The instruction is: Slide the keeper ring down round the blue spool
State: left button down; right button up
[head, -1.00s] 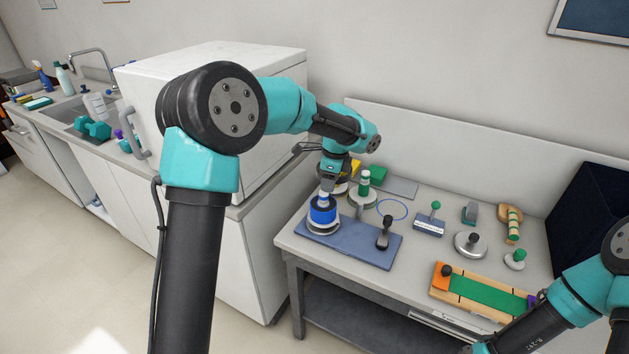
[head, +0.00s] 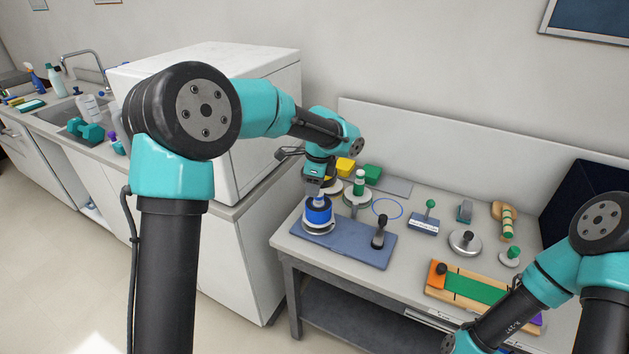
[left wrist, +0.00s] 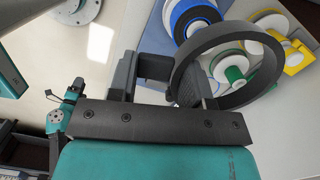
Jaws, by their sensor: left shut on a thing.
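The blue spool (head: 318,215) stands upright on the blue-grey mat (head: 365,246). In the left wrist view, it shows from above at the top edge (left wrist: 191,20). The dark grey keeper ring (left wrist: 268,82) is large and close in the left wrist view, beside the spool in the picture. My left gripper (left wrist: 180,82) is shut on the ring's rim. In the head view, my left gripper (head: 316,190) is just above the spool; I cannot make out the ring there. The ring's height over the spool cannot be told. My right gripper is out of view.
A black-knobbed post (head: 380,232) stands on the mat's right side. A white cabinet (head: 240,110) rises left of the table. A blue loop (head: 388,208) lies on the table.

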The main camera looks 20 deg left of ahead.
pick_arm(q)
jog(key=shift+f, duration=2.4)
jog(key=shift+f, duration=1.65)
dwell(1.6)
jog(key=shift+c, duration=0.8)
grip_release()
jog(key=shift+d+r, duration=0.2)
jog(key=shift+r, duration=1.55)
jog(key=shift+d+r, duration=0.2)
jog(key=shift+r, duration=1.55)
